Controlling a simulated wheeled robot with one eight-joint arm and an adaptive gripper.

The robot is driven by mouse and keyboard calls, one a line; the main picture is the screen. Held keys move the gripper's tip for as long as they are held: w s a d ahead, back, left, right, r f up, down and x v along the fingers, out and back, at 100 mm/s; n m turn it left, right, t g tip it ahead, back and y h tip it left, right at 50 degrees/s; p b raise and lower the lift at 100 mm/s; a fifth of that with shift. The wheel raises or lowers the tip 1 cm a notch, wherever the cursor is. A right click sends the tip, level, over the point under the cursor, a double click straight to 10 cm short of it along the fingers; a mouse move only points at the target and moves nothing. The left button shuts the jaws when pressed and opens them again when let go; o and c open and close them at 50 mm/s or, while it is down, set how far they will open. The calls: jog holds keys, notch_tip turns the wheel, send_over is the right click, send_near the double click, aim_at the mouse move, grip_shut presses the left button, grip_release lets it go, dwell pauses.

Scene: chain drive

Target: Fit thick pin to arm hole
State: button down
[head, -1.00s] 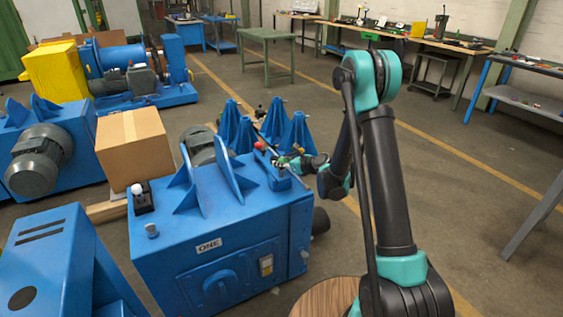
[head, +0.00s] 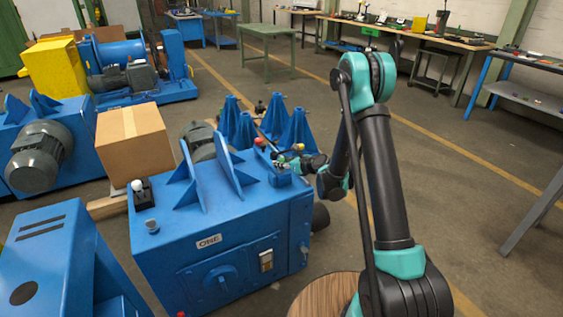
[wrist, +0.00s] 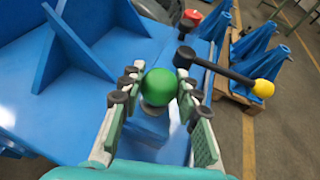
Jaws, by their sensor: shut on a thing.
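My gripper (wrist: 156,100) is shut on a green ball (wrist: 158,87), with a finger on each side of it. A short grey part shows just under the ball. I cannot tell if the ball is the head of the thick pin; its shaft is hidden. In the head view my gripper (head: 281,164) is low over the far right corner of the blue machine (head: 215,215) marked ONE. A black arm (wrist: 215,67) with a yellow ball end (wrist: 263,88) lies just right of the gripper in the wrist view. I cannot make out a hole in it.
A red knob (wrist: 190,20) stands beyond the green ball. Upright blue fins (head: 228,170) rise from the machine top left of my gripper. Several blue cone-like stands (head: 295,130) are behind it. A white-knobbed part (head: 138,186) sits at the machine's left edge.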

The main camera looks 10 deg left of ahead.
jog(key=shift+f, duration=0.3)
jog(key=c, duration=1)
grip_release()
jog(key=shift+r, duration=0.1)
notch_tip(320, 180, up, 10)
jog(key=shift+f, duration=0.1)
